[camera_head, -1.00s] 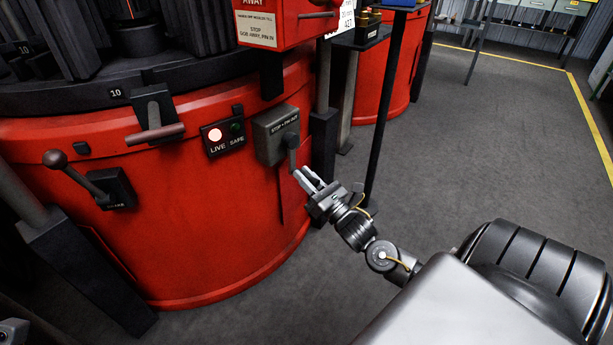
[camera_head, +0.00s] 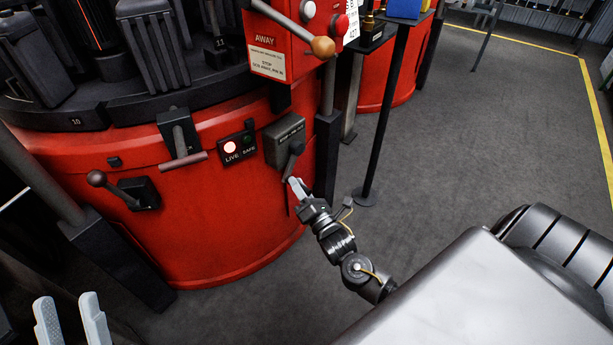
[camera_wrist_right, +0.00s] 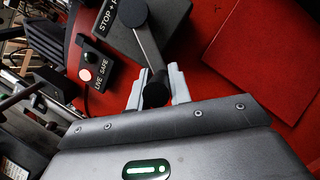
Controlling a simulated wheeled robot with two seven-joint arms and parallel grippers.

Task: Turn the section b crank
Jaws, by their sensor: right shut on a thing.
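A grey box marked STOP (camera_head: 284,138) is fixed to the red round machine (camera_head: 225,215). A short lever (camera_head: 292,160) hangs from its dark pivot. My right gripper (camera_head: 296,187) is at the lever's lower end. In the right wrist view the lever's dark grip (camera_wrist_right: 155,92) sits between the fingers of my right gripper (camera_wrist_right: 154,88), which is shut on it. A ball-ended crank (camera_head: 97,179) on a black plate is further left; its label is unreadable. My left gripper (camera_head: 73,322) shows its two fingers apart, empty, at the bottom left.
A LIVE/SAFE panel (camera_head: 238,147) has its LIVE lamp lit and its SAFE lamp dark. A bar handle (camera_head: 183,160) sticks out left of it. A wooden-knobbed lever (camera_head: 322,47) juts out above. A black post (camera_head: 385,120) stands right of the box. Open floor (camera_head: 490,140) lies right.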

